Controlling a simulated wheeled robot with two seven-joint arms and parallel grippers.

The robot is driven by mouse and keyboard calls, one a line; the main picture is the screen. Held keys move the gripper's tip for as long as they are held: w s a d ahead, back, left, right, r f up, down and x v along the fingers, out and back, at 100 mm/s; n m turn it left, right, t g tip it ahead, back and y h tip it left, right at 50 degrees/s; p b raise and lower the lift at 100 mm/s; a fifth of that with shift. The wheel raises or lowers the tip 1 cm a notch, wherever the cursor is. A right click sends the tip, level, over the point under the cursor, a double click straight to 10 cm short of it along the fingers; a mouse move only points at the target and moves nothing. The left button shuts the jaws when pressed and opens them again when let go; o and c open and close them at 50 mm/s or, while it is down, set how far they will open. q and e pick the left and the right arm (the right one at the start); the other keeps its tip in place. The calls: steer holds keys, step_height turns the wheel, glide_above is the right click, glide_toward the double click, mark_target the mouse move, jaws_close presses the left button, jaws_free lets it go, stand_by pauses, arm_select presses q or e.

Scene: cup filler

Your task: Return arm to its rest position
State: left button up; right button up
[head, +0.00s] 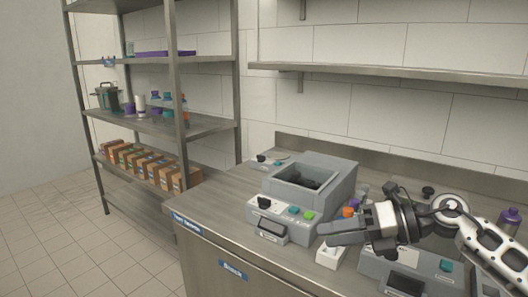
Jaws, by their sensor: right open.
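My right arm comes in from the right edge, and its gripper (333,233) is above the front part of the steel counter (205,200). The gripper looks empty. Its fingers point left, and I see them nearly side-on, so the gap between them is hard to make out. They are just right of the grey cup filler machine (318,180), which has an open well on top and coloured buttons on its sloped front. My left gripper is out of view.
A second grey device (408,270) with a dark screen sits below my right arm. A small white tray (327,255) is under the gripper. A purple bottle (508,222) stands at right. A metal shelf rack (178,80) with boxes stands at left. A wall shelf (390,74) hangs above.

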steer(key=s+a+f+m+t+y, duration=0.2)
steer(key=s+a+m+t+y, duration=0.15)
steer(key=a+m, duration=0.3)
steer(key=s+d+f+m+t+h, duration=0.1)
steer(key=s+d+f+m+h, duration=0.1)
steer(key=s+f+m+h, duration=0.2)
steer(key=s+d+f+m+t+h, duration=0.1)
steer(key=s+f+m+h, duration=0.4)
steer(key=f+m, duration=0.8)
steer(key=s+d+f+m+t+h, duration=0.1)
steer(key=s+d+f+m+h, duration=0.3)
steer(key=s+f+m, duration=0.5)
steer(key=m+h, duration=0.1)
steer(key=m, duration=0.3)
steer(key=shift+s+f, duration=0.2)
steer(key=shift+f, duration=0.05)
steer(key=shift+m, duration=0.25)
